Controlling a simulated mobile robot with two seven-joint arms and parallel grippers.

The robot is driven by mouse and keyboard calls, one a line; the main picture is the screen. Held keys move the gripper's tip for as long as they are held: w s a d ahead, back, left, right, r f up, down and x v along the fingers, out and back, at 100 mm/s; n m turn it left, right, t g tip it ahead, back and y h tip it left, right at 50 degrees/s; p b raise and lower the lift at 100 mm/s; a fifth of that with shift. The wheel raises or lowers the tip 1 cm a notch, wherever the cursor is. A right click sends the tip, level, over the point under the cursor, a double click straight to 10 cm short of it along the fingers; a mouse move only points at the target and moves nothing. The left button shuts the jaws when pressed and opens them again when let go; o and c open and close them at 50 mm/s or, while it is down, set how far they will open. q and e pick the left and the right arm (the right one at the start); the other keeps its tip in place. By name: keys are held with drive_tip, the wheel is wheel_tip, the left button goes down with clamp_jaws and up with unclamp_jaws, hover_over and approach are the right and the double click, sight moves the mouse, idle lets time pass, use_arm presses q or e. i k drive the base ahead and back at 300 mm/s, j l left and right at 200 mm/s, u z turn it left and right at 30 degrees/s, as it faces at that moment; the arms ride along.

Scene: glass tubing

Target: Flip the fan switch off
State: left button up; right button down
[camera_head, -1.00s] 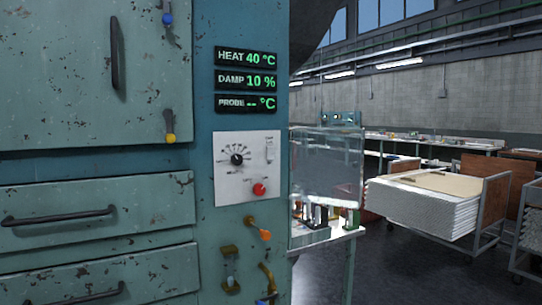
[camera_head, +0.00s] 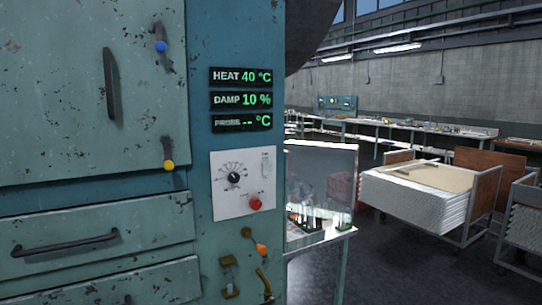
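A white control panel (camera_head: 230,199) is on the teal cabinet front, near the middle of the view. It carries a black dial (camera_head: 234,177), a red button (camera_head: 255,203) and a small pale switch (camera_head: 266,163) at its upper right. The switch's label is too small to read, and its position cannot be told. Below the panel are an orange-tipped lever (camera_head: 261,249) and a brass-coloured fitting (camera_head: 228,262). Neither of my grippers is in view.
Three green displays (camera_head: 241,100) read HEAT 40 °C, DAMP 10 % and a blank PROBE. The cabinet has a door handle (camera_head: 111,83) and drawer handle (camera_head: 66,243). A glass sheet (camera_head: 320,185) and table stand right of it. A paper-laden cart (camera_head: 418,205) stands farther right.

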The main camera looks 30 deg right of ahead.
sight(266, 165)
drive_tip(key=i+l, duration=0.2)
drive_tip(key=i, duration=0.3)
drive_tip(key=i+l+z, duration=0.1)
drive_tip(key=i+l, duration=0.15)
drive_tip(key=i, duration=0.2)
drive_tip(key=i+l, duration=0.2)
drive_tip(key=i, duration=0.3)
